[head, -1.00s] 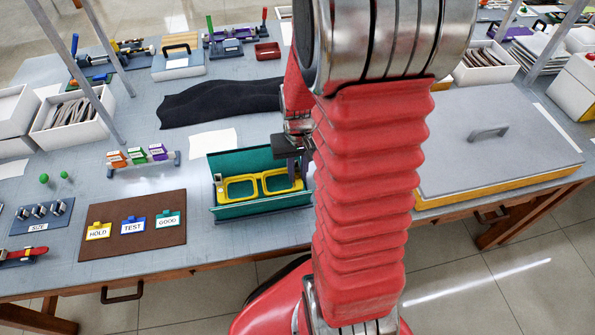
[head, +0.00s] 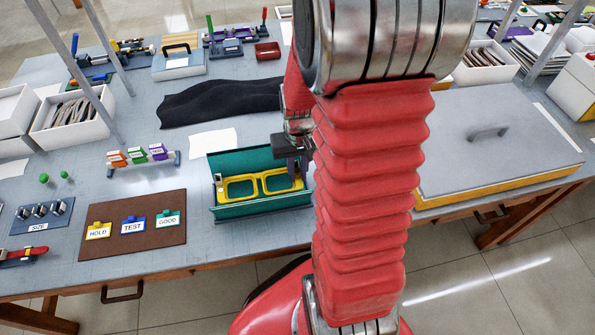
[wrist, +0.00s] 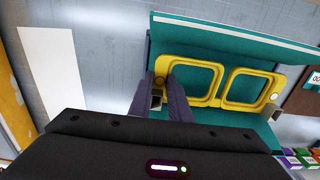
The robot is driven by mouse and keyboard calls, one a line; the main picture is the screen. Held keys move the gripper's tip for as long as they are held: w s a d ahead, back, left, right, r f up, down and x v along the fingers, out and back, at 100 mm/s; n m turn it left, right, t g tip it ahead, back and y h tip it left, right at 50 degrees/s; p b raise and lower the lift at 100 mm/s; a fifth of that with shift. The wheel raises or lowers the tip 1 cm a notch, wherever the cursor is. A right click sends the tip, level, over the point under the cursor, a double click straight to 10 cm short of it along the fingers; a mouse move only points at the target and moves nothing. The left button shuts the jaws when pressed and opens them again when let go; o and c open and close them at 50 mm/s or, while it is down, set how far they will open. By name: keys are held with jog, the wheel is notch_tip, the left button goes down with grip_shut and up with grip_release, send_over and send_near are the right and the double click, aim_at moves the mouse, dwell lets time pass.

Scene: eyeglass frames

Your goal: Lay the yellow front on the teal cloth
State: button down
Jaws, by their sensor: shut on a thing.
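The yellow front (head: 261,184), an eyeglass front with two empty lens openings, is in the open teal-lined case in the head view. It also shows in the wrist view (wrist: 222,88). My gripper (head: 302,170) is at its right end in the head view. In the wrist view my dark fingers (wrist: 164,100) are shut on that end of the front. The teal cloth (wrist: 195,82) shows through the lens openings. I cannot tell whether the front touches the cloth. My arm hides the case's right end in the head view.
The case's raised teal back wall (head: 240,161) stands behind the front. A brown mat (head: 104,245) with labelled tags lies to the left. A dark cloth (head: 220,103) and white paper (head: 213,143) lie behind. A large grey-lidded box (head: 500,155) stands to the right.

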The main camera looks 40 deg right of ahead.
jog(key=shift+f, duration=1)
dwell(0.5)
jog(key=c, duration=1.6)
grip_release()
jog(key=shift+o, duration=0.2)
jog(key=shift+r, duration=0.15)
jog(key=shift+r, duration=3.4)
jog(key=shift+s, duration=0.1)
